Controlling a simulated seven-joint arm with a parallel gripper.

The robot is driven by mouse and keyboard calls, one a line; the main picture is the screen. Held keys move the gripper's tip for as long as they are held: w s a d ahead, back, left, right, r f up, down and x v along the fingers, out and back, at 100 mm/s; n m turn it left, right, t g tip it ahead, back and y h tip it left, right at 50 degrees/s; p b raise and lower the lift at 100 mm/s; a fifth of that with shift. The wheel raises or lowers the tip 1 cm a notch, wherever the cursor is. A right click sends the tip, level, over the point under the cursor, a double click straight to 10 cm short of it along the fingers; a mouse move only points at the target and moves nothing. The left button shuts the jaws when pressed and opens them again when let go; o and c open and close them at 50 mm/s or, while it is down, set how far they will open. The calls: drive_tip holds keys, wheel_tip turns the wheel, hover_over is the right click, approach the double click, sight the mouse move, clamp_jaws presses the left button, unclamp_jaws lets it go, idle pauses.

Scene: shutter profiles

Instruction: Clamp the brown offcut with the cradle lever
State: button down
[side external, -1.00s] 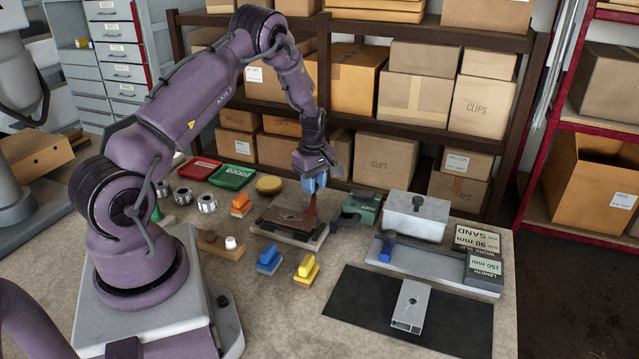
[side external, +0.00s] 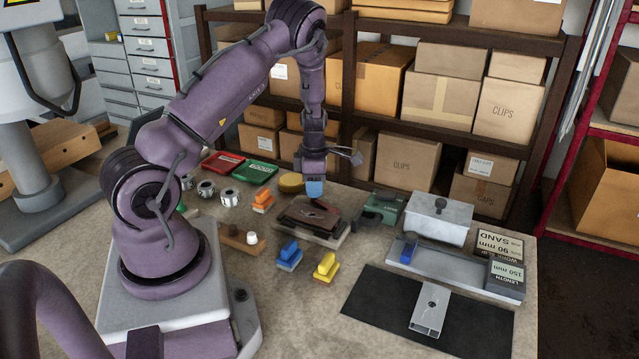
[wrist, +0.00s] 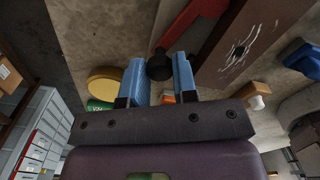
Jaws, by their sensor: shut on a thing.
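The brown offcut (side external: 306,212) lies flat in the cradle (side external: 325,238) near the middle of the bench. Pale scratches and a dark spot mark the offcut in the wrist view (wrist: 238,48). The red cradle lever (wrist: 195,20) ends in a black knob (wrist: 160,65). My gripper (side external: 315,190) is at the back of the cradle. Its blue fingers (wrist: 158,78) are shut on the knob in the wrist view. In the side view my fingers hide the knob and the lever hardly shows. I cannot tell whether the lever presses on the offcut.
A green fixture (side external: 382,207) and grey lidded box (side external: 438,218) stand right of the cradle. Blue (side external: 289,256) and yellow (side external: 326,266) blocks sit in front, an orange one (side external: 263,200) left. An aluminium profile (side external: 429,310) lies on a black mat (side external: 385,308) with free room around it.

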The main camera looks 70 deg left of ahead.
drive_tip(key=shift+s+d+n, duration=0.25)
drive_tip(key=shift+s+n, duration=0.2)
drive_tip(key=shift+n, duration=0.45)
drive_tip(key=c, duration=0.9)
unclamp_jaws()
drive_tip(key=shift+r, duration=0.1)
wheel_tip(320, 180, up, 13)
